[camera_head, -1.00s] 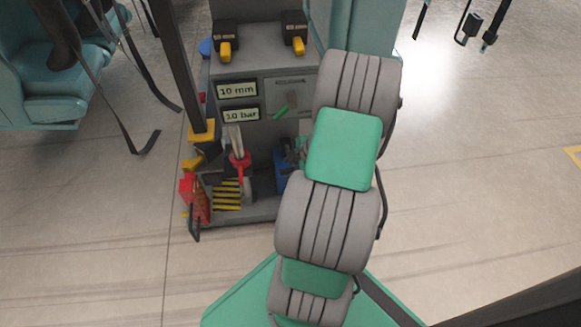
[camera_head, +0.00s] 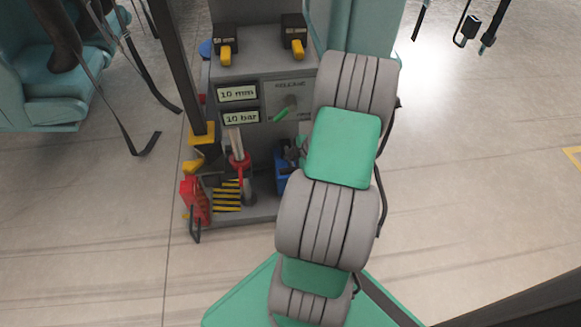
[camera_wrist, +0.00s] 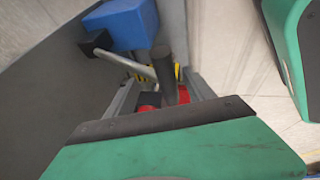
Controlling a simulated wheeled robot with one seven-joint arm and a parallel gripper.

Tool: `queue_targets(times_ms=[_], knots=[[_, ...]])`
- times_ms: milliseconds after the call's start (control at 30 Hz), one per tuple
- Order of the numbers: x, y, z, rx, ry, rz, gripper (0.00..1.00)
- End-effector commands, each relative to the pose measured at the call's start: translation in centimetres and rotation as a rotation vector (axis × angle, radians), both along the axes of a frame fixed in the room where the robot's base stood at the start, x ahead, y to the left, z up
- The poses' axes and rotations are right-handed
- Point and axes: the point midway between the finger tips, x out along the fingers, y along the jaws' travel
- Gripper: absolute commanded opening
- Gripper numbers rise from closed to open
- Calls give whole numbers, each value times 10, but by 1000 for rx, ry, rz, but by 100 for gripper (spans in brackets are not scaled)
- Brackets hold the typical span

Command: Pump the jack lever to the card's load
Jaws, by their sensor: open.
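The jack lever is a dark round handle (camera_wrist: 166,72) on a pale rod (camera_wrist: 138,66) in the wrist view. Its end stands between the fingers of my gripper (camera_wrist: 162,94), which are spread apart; contact cannot be told. In the head view my arm hides the gripper and most of the lever. A red-collared jack post (camera_head: 239,163) stands upright over a yellow-and-black striped plate (camera_head: 227,196). The grey console's pale plates read "10 mm" (camera_head: 238,93) and "10 bar" (camera_head: 241,118). I cannot pick out a separate load card.
A green release lever (camera_head: 285,110) is on the console's right panel. A blue block (camera_wrist: 131,24) sits close by the lever rod. A red item (camera_head: 193,199) stands at the base's left corner.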

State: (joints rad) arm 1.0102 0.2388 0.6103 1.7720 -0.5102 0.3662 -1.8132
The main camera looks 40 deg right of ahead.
Motion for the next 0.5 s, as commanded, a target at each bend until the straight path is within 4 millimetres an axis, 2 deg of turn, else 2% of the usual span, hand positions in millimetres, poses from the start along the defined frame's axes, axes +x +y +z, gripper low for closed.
queue_targets(times_ms=[167,400,500], knots=[[-2,-1,8,-1,-3,1,62],[-23,-10,52,-1,-2,-3,62],[-30,-12,64,-1,-1,-3,62]])
